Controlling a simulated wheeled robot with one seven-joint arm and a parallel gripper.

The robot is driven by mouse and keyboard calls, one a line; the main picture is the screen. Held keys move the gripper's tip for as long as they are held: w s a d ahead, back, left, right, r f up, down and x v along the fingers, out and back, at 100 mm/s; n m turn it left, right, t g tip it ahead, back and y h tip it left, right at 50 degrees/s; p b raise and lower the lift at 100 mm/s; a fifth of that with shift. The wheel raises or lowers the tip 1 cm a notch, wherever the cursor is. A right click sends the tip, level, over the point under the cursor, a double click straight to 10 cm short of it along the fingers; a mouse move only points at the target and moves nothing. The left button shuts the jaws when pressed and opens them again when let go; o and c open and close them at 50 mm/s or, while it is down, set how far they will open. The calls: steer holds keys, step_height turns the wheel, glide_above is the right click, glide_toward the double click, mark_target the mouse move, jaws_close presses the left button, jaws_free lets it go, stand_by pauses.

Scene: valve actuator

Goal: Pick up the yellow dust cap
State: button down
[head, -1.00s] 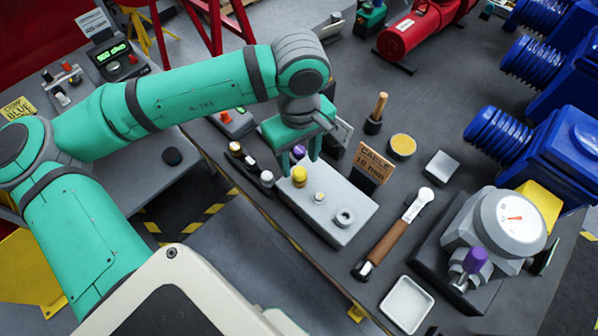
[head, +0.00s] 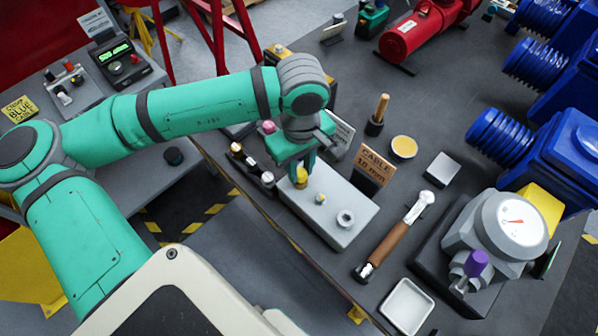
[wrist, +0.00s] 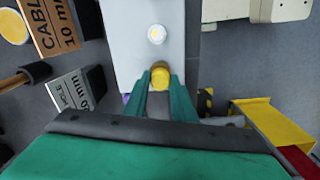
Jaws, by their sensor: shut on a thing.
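The yellow dust cap (head: 301,176) is upright at the left end of the grey block (head: 335,231). My gripper (head: 303,173) is directly over it, with its green fingers pointing down and shut on the cap. In the wrist view the cap (wrist: 160,76) shows between the two fingertips (wrist: 160,80). The cap's lower part is hard to see, so I cannot tell whether it still touches the block.
On the same block are a small yellow-and-white piece (head: 320,199) and a grey ring (head: 345,218). A wooden "CABLE 10 mm" sign (head: 373,168) stands behind. A brown-handled tool (head: 395,237) and a white tray (head: 407,306) lie to the right.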

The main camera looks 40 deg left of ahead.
steer(key=shift+r, duration=0.1)
steer(key=shift+r, duration=0.45)
steer(key=s+a+r, duration=0.2)
steer(key=s+r, duration=0.4)
steer(key=s+a+r, duration=0.2)
steer(key=s+r, duration=0.4)
steer(key=s, duration=0.1)
steer(key=shift+a, duration=0.35)
